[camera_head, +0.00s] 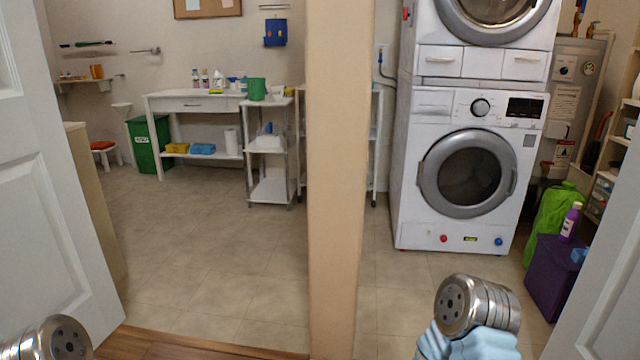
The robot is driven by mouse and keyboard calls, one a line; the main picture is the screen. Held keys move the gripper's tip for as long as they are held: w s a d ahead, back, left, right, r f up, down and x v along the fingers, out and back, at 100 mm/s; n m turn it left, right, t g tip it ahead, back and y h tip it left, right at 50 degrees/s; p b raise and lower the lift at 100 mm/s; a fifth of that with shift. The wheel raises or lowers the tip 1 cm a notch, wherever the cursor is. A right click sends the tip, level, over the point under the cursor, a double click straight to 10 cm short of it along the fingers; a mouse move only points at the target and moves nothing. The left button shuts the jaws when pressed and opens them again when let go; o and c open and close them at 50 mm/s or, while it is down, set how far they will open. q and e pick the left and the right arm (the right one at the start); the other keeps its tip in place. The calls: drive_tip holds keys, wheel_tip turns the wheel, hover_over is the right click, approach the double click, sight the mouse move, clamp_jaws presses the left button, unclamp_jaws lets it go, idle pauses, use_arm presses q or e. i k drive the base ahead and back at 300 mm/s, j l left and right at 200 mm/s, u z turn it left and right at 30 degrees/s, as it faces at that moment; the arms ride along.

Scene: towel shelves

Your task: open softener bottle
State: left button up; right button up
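A small purple bottle (570,222) with a pale cap stands upright on a dark purple box at the right. It looks most like a softener bottle, but its label is too small to read. Several other bottles (205,79) stand on the white table at the back left. Parts of my left and right arms show as metal joints at the bottom edge, far from these bottles. A light blue part shows below the right joint, and I cannot tell what it is. No gripper fingers show for either arm.
A beige wall post (337,180) splits the view, with white doors at both sides. A stacked washer (465,170) stands behind. The purple box (553,280) and a green bag (548,215) are at the right. The tiled floor in the middle is clear.

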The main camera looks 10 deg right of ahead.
sight(572, 219)
drive_tip(key=i+j+u, duration=0.25)
drive_tip(key=i, duration=0.15)
drive_tip(key=i+j+u, duration=0.25)
drive_tip(key=i, duration=0.15)
drive_tip(key=i+u, duration=0.25)
drive_tip(key=i, duration=0.2)
drive_tip(key=i+z, duration=0.3)
drive_tip(key=i, duration=0.2)
drive_tip(key=i+z, duration=0.3)
drive_tip(key=i, duration=0.2)
drive_tip(key=i+j+z, duration=0.3)
drive_tip(key=i, duration=0.2)
drive_tip(key=i+l+z, duration=0.15)
drive_tip(key=i+z, duration=0.7)
drive_tip(key=i, duration=0.15)
drive_tip(key=i+j+z, duration=0.25)
drive_tip(key=i+z, duration=0.4)
drive_tip(key=z, duration=0.25)
drive_tip(key=i+z, duration=0.3)
drive_tip(key=z, duration=0.2)
drive_tip(key=i+j+z, duration=0.2)
drive_tip(key=z, duration=0.25)
drive_tip(key=i+j+z, duration=0.2)
drive_tip(key=z, duration=0.3)
drive_tip(key=i+j+z, duration=0.25)
drive_tip(key=i+l+u, duration=0.1)
drive_tip(key=i+l, duration=0.5)
